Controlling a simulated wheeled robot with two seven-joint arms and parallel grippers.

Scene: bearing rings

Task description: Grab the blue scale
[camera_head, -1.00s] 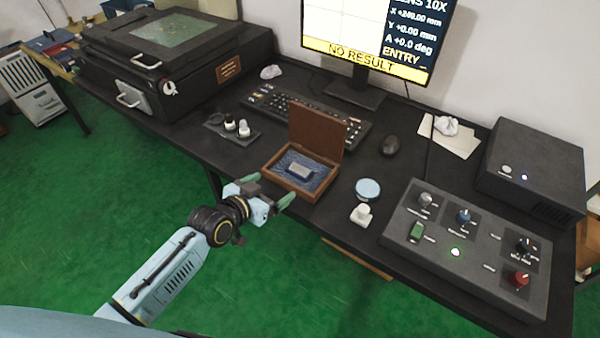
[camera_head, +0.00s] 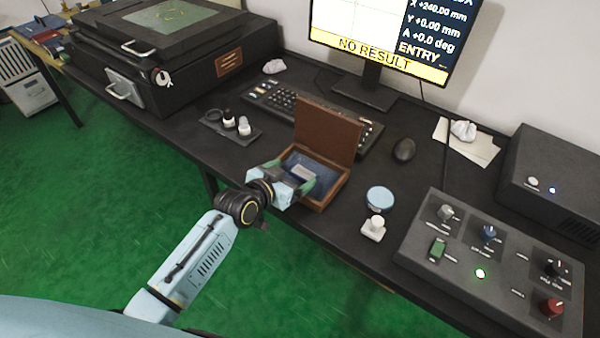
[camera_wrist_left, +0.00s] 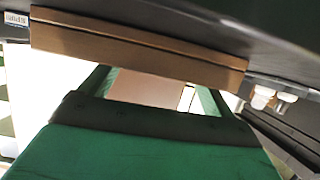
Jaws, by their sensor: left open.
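An open wooden box (camera_head: 338,186) with a blue lining stands at the table's front edge, its brown lid (camera_head: 328,130) raised at the back. A small grey block (camera_head: 304,172) lies on the lining; I cannot tell for sure whether it is the blue scale. My left gripper (camera_head: 294,177) is open, its green fingers over the front of the box and apart on either side of the block's line. The left wrist view shows the box's wooden wall (camera_wrist_left: 140,50) close across the top, with a pale piece (camera_wrist_left: 186,98) between the fingers. My right gripper is out of view.
A round light-blue tin (camera_head: 380,198) and a white knobbed piece (camera_head: 374,229) stand right of the box. A control panel (camera_head: 455,285) is farther right.

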